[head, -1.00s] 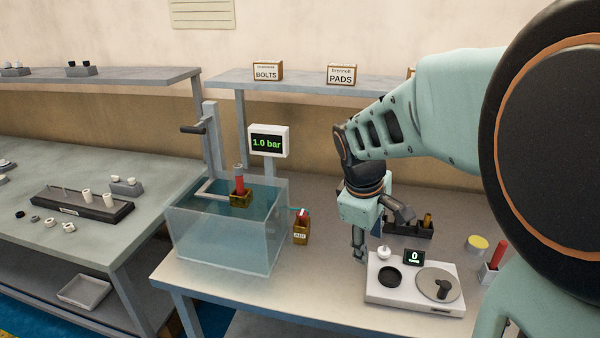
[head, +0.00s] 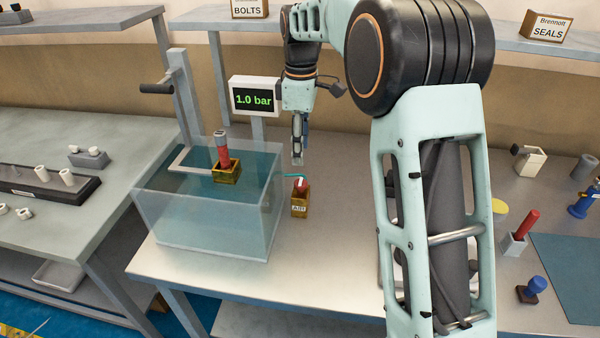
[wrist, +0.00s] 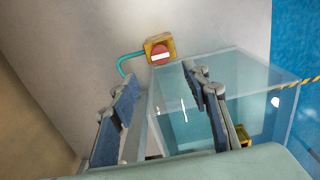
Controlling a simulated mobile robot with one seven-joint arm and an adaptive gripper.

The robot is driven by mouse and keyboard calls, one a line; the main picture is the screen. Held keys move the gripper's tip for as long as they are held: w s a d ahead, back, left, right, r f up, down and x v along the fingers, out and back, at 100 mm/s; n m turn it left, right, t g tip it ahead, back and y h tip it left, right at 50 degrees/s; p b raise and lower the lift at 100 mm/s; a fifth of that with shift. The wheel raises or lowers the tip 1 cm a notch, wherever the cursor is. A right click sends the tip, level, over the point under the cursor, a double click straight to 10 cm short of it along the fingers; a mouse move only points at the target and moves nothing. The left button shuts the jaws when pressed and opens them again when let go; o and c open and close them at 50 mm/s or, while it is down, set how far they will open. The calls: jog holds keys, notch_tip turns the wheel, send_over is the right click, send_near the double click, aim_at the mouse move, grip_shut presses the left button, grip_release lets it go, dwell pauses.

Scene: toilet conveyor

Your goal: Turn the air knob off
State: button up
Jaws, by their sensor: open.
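The air knob (head: 300,186) is red with a white bar and sits on top of a small brass-coloured block labelled AIR (head: 299,206), just right of the water tank. In the wrist view the knob (wrist: 160,55) shows from above, beyond and between the fingertips, with the white bar running across it. My gripper (head: 297,160) points down above and slightly behind the knob, apart from it. In the wrist view my gripper (wrist: 160,85) is open with nothing between its blue-padded fingers. A display (head: 254,98) reads 1.0 bar.
The clear water tank (head: 205,225) stands left of the knob, with a brass holder (head: 226,173) bearing a red cylinder above the water. A teal hose (wrist: 126,62) runs to the knob's block. The table front right of the block is clear.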

aim_at(300, 181)
notch_tip(300, 181, down, 10)
jog(key=shift+r, duration=0.2)
jog(key=c, duration=1.2)
jog(key=shift+o, duration=0.2)
